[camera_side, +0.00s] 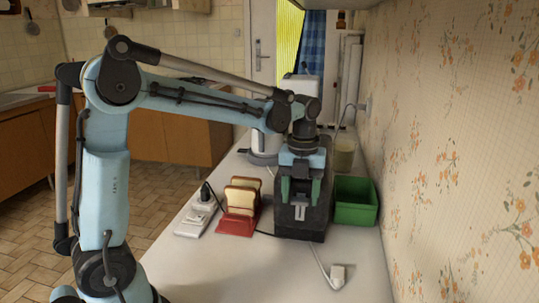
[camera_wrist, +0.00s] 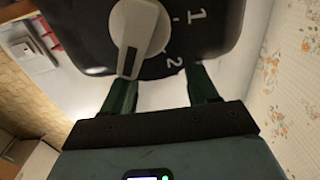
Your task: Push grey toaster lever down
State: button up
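The dark grey toaster (camera_side: 318,226) stands on the white counter, front towards the side camera. A light grey part (camera_side: 299,212), perhaps the lever or the knob, shows low on its front, just below my fingers. My gripper (camera_side: 300,198) points down at the toaster's front, its two green fingers apart with nothing seen between them. In the wrist view my gripper (camera_wrist: 160,80) is also open, its fingertips partly hidden behind the toaster's dark face (camera_wrist: 205,35). A pale dial knob (camera_wrist: 138,30) with marks 1 and 2 shows there. I cannot clearly make out the lever or any contact.
A red rack (camera_side: 236,227) holding bread slices (camera_side: 240,200) stands left of the toaster, beside a white power strip (camera_side: 198,215). A green bin (camera_side: 356,202) stands close on the right. A white plug (camera_side: 338,276) and cable lie in front. The wall bounds the right side.

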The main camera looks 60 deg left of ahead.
aim_at(300, 200)
grip_shut()
jog(key=shift+f, duration=1.5)
jog(key=shift+o, duration=1.4)
grip_release()
notch_tip(300, 200, up, 12)
